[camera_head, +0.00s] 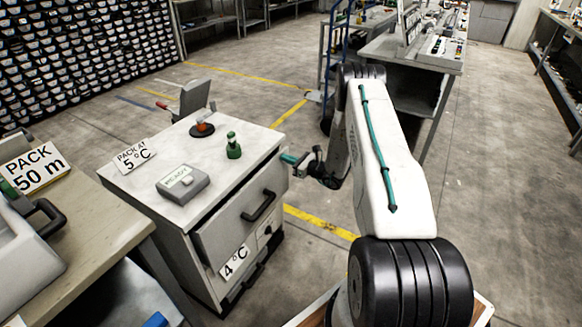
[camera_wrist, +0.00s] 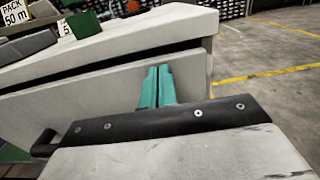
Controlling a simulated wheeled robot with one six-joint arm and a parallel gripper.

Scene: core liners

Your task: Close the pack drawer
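The pack drawer (camera_head: 228,222) is the upper drawer of a pale cabinet (camera_head: 150,215), with a dark bar handle (camera_head: 258,206). Its front stands a little out from the cabinet, and a dark gap shows along its top edge. In the wrist view the drawer front (camera_wrist: 90,98) and the gap lie below the worktop slab, and the handle (camera_wrist: 42,145) shows at the left. My gripper (camera_head: 290,158) is at the right end of the drawer front. Its teal fingers (camera_wrist: 157,72) are together and empty, pointing at the front. I cannot tell whether they touch it.
On the cabinet top are a grey box (camera_head: 183,184), a green knob-shaped piece (camera_head: 233,146), an orange-and-black piece (camera_head: 202,127) and a "PACK AT 5 °C" sign (camera_head: 134,155). A "4 °C" label (camera_head: 234,262) is on the cabinet's front. A bench (camera_head: 100,225) stands left.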

